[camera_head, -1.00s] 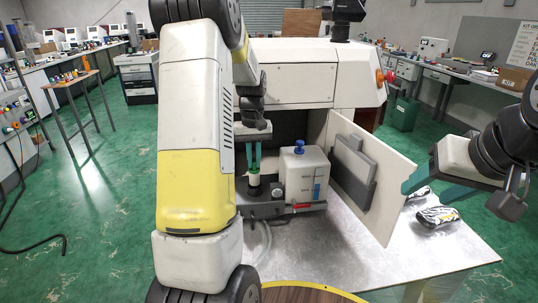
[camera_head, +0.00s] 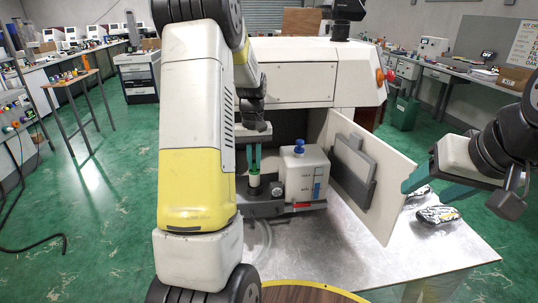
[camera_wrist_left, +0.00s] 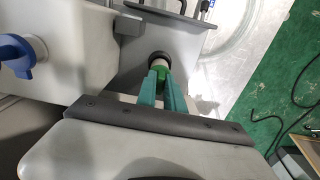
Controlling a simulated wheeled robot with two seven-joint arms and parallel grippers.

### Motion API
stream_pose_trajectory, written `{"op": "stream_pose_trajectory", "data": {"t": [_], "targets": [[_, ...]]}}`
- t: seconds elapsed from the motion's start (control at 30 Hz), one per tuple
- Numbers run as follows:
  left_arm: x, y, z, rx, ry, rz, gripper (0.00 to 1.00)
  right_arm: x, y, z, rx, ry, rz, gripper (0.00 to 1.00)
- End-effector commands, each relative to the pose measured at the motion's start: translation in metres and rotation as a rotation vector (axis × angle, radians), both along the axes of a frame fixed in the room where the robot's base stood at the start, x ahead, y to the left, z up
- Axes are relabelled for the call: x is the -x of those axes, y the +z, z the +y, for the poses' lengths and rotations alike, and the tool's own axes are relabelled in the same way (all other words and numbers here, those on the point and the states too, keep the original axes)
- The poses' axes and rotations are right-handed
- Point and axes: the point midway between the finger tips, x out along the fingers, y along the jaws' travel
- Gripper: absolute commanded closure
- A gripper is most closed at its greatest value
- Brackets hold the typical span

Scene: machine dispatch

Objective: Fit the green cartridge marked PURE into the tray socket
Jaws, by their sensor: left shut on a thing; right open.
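The cartridge stands upright over the left part of the dark grey tray (camera_head: 262,210). The PURE marking is not readable, and I cannot tell how deep it sits in the socket. My right gripper (camera_head: 424,190) is open and empty, beside the open door at the right.
A white tank with a blue cap (camera_head: 300,166) stands on the tray, right of the cartridge. The machine's open door (camera_head: 395,205) is to its right. Two patterned objects, one of them in front (camera_head: 438,215), lie on the metal table (camera_head: 350,265). The table's front middle is clear.

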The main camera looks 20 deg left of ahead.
Motion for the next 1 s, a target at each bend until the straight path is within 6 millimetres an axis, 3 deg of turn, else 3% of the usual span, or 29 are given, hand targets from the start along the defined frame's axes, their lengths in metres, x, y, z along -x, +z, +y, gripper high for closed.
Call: {"op": "stream_pose_trajectory", "data": {"t": [1.0], "targets": [[0.000, -0.023, 0.000, 0.000, 0.000, 0.001, 1.00, 0.000, 0.000, 0.000, 0.000, 0.000, 0.000, 0.44]]}}
